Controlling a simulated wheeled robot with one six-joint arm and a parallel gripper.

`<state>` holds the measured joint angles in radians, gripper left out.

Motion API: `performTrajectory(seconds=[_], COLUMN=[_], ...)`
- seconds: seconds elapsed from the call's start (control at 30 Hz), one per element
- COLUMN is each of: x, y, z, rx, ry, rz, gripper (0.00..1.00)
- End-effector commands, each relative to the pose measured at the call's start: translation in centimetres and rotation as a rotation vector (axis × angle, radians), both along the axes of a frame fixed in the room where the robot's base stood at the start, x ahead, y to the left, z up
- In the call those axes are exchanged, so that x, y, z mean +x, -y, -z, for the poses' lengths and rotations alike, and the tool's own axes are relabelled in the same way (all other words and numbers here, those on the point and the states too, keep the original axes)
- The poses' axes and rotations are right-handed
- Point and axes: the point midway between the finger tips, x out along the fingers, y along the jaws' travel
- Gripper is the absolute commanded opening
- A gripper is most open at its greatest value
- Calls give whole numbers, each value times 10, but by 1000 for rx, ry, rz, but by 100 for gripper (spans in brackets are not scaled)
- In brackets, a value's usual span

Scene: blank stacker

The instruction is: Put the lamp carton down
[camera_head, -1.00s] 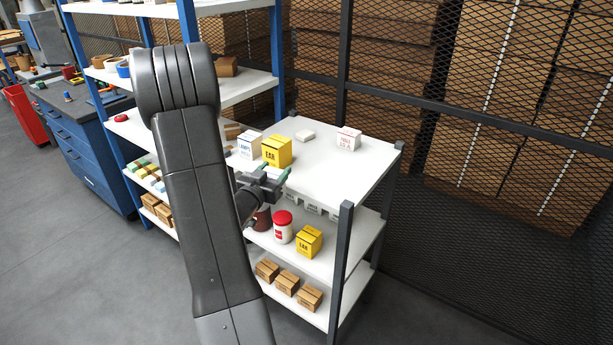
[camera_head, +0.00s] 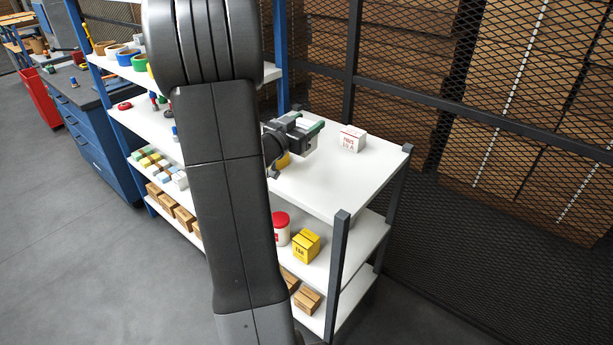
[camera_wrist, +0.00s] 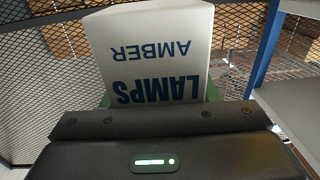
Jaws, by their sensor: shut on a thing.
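The lamp carton (camera_wrist: 155,50) is white with blue "LAMPS AMBER" lettering, upside down in the wrist view. My gripper (camera_wrist: 158,97) is shut on it, with a green fingertip at each side of the carton. In the head view my gripper (camera_head: 301,124) is over the far left part of the grey-posted rack's white top shelf (camera_head: 335,180).
A white carton with red lettering (camera_head: 352,138) stands on the top shelf, right of my gripper. The shelf's front and right are clear. Below are a red-lidded jar (camera_head: 282,232) and another yellow carton (camera_head: 306,246). A mesh fence (camera_head: 500,190) stands behind; blue-posted shelving (camera_head: 281,60) stands left.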

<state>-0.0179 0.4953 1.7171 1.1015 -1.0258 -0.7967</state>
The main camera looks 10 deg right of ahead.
Motion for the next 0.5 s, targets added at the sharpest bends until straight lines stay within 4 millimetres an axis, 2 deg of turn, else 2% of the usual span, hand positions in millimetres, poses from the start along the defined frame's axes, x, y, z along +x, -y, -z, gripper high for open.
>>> performTrajectory(seconds=[0.27, 0.5], x=[0, 0], y=[0, 0], z=[4, 42], rx=[0, 0], ry=[-1, -4], rz=[0, 1], gripper=[28, 28])
